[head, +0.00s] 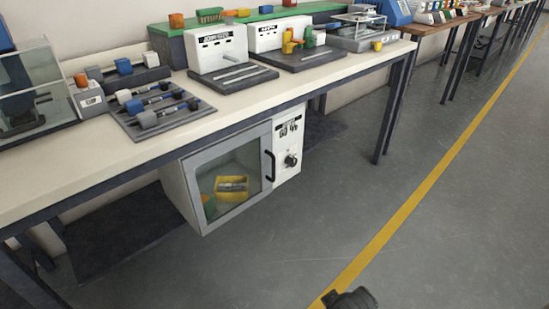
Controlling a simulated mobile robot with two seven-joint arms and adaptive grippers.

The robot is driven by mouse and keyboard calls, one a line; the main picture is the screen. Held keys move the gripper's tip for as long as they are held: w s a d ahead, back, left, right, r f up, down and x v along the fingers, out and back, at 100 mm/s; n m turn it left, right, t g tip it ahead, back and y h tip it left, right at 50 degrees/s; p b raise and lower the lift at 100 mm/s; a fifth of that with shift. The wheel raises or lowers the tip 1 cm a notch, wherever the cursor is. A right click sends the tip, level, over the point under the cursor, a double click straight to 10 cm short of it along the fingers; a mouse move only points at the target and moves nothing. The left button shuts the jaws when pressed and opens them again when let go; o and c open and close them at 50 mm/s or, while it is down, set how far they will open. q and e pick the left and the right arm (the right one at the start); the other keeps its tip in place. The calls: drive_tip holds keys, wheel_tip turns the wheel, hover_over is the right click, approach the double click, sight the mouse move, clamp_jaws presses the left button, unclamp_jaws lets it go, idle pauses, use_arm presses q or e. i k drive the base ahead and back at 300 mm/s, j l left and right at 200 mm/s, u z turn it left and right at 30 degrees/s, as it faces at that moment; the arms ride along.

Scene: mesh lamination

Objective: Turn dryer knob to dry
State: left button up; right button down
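The dryer (196,190) is a white and grey cabinet under the workbench. Its glass door (228,168) looks shut and has a dark handle (269,164) on its right side. The dryer knob (290,160) is small, round and dark, low on the white panel (288,178) right of the door. Dark markings show above the knob, too small to read. I cannot tell which setting it points to. No gripper is near the dryer. Only a dark rounded piece of my body shows at the bottom edge, and no gripper fingers are visible.
The workbench (60,160) overhangs the dryer, with dark legs (400,100) at its right. A yellow bin (232,186) is inside the dryer. White machines (217,47) and a tool tray (160,108) stand on the bench. The grey floor before the dryer is clear, crossed by a yellow line (420,189).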

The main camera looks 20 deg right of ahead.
sight(292, 161)
drive_tip(key=l+u, duration=0.35)
drive_tip(key=l, duration=0.75)
drive_tip(key=l+u, duration=0.3)
drive_tip(key=l, duration=1.6)
drive_tip(key=k+l, duration=0.1)
drive_tip(key=l, duration=0.65)
drive_tip(key=l+u, duration=0.1)
drive_tip(key=l, duration=0.7)
drive_tip(key=k, duration=0.05)
